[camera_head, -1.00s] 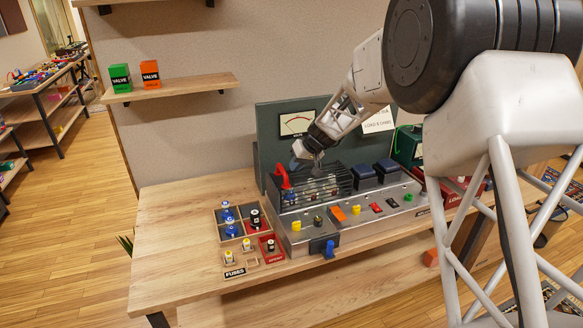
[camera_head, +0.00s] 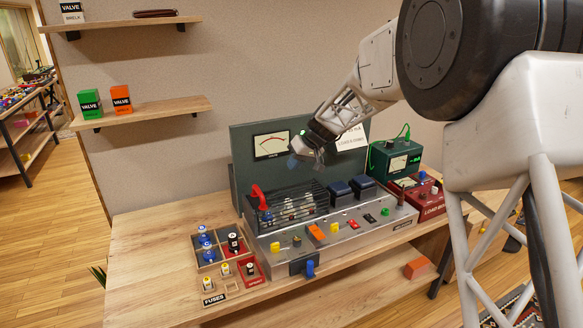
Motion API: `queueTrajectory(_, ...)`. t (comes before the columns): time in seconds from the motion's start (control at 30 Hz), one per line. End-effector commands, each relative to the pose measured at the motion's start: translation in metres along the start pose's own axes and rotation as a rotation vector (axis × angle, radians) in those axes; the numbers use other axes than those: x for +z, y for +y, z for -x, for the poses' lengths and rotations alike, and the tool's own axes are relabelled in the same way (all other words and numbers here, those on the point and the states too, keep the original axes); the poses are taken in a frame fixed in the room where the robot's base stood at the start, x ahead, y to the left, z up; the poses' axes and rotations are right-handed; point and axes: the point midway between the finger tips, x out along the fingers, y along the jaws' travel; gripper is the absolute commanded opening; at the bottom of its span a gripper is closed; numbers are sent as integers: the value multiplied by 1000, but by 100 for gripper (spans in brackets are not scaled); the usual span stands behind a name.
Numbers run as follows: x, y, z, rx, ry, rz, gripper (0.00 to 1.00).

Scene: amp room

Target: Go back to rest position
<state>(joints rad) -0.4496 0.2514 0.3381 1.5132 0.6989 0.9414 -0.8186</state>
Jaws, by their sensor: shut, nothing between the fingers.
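My gripper (camera_head: 299,158) is in the air in front of the dark green meter panel (camera_head: 243,176), to the right of its needle meter (camera_head: 271,145). It is above the amp's wire cage (camera_head: 288,206) and apart from it. The gripper is small in the picture, and nothing shows held in it. My arm comes in from the upper right and hides part of the wall and of the white load card (camera_head: 352,139).
The amp chassis (camera_head: 350,241) stands on the wooden bench (camera_head: 150,240). A divided wooden tray (camera_head: 194,246) with several valves and fuses is at its left. A green meter box (camera_head: 396,158) and a red load box (camera_head: 431,211) stand right. Shelves (camera_head: 150,112) hang on the left wall.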

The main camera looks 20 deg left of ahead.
Motion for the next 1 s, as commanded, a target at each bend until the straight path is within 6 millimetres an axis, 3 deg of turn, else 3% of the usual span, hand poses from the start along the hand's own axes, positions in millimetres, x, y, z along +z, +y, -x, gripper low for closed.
queueTrajectory(0.57, 5, 0, 8, 7, 0, -7, 0)
queueTrajectory(0.77, 26, 0, 38, 35, -4, -40, 0)
queueTrajectory(1.0, 77, -3, 96, 96, -14, -111, 0)
